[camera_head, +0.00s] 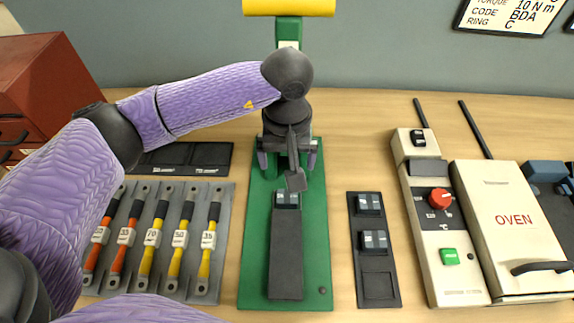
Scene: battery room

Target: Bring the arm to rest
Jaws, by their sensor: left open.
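My left arm, in a purple sleeve with dark joints, reaches in from the left side of the head view. Its gripper (288,164) points down over the back part of a green fixture (258,270). The two fingers are apart, one on each side of the fixture's upright. I see nothing held between them, though the dark wrist hides part of that gap. My right gripper is not in view.
A grey tray (230,205) of numbered cables lies left of the fixture. A dark rack (378,290) with small blocks stands right of it, then a control box (433,215) and an oven (505,200). A red drawer cabinet (45,75) is at the back left.

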